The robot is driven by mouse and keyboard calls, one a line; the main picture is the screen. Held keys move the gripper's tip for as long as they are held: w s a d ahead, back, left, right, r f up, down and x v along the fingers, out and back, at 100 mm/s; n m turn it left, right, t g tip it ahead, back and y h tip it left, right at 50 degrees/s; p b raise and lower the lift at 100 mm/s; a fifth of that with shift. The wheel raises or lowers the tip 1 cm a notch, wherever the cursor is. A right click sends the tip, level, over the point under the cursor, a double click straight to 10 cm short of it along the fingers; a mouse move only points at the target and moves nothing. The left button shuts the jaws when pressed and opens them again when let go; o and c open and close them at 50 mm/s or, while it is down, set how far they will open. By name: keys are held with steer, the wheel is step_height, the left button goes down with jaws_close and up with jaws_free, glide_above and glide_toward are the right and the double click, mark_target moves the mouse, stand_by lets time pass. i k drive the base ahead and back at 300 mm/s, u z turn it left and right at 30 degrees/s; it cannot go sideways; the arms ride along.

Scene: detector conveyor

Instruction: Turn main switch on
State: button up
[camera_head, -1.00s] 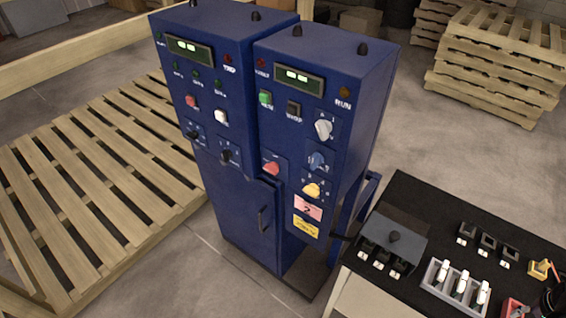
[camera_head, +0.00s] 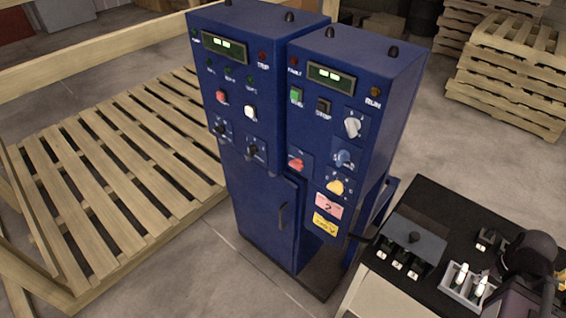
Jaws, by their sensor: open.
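The blue control cabinet stands in the middle as a left column (camera_head: 240,110) and a right column (camera_head: 360,85). No label reading "main switch" can be made out. The right column bears a red rotary switch (camera_head: 297,164), a white knob (camera_head: 352,128), a blue knob (camera_head: 343,158) and a yellow knob (camera_head: 335,187). Two black knobs, left (camera_head: 220,128) and right (camera_head: 252,150), sit low on the left column. The knobs' exact settings are too small to read. Dark rounded parts of my arm show at the lower right, apart from the cabinet; no gripper fingers can be made out.
A black-topped bench (camera_head: 440,205) stands right of the cabinet. It holds a grey box (camera_head: 413,238) with several small switches and a light tray (camera_head: 450,285) of switches. Wooden pallets lie at left (camera_head: 110,170) and are stacked at back right (camera_head: 510,80). Grey floor is open in front.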

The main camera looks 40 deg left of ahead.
mark_target(298, 164)
steer(key=z, duration=0.65)
steer(key=k, duration=0.1)
steer(key=u, duration=2.4)
steer(key=k, duration=0.9)
steer(key=z, duration=0.2)
steer(key=i, duration=0.8)
